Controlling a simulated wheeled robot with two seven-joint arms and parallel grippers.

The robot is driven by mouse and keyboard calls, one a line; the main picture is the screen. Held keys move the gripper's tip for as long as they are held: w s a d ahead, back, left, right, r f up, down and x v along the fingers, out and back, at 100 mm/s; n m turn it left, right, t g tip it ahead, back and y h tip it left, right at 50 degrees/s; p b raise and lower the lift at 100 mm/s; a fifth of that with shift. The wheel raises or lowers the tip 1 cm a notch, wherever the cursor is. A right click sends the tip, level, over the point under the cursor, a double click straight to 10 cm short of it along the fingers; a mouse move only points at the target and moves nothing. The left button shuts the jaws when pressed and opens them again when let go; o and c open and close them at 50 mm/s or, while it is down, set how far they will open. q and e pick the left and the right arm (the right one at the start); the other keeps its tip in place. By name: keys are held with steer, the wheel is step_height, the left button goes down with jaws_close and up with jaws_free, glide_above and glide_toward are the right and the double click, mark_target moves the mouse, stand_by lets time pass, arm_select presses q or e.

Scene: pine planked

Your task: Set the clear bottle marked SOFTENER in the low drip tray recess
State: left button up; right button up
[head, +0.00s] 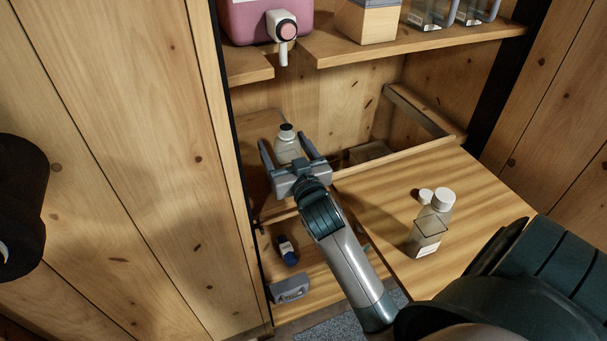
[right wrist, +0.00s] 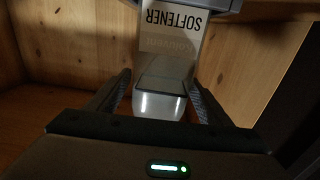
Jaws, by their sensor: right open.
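The clear bottle (head: 288,151) with a dark cap stands upright in the lower bay of the wooden cabinet. Its SOFTENER label (right wrist: 180,22) reads upside down in the right wrist view. My right gripper (head: 283,141) is open, with one finger on each side of the bottle. In the right wrist view the right gripper (right wrist: 160,88) shows gaps between the fingers and the bottle. A shallow square recess (head: 368,151) lies to the right in the bay; I cannot tell if it is the drip tray recess. My left gripper is not in view.
A pink container with a tap (head: 284,52) sits on the shelf above the bay. More clear bottles (head: 428,236) stand on the wooden board at right. A small dark blue bottle (head: 287,250) is in the lower compartment.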

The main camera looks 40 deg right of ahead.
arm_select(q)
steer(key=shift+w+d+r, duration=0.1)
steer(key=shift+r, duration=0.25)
arm_select(e)
steer(key=v, duration=1.6)
steer(key=shift+s, duration=0.1)
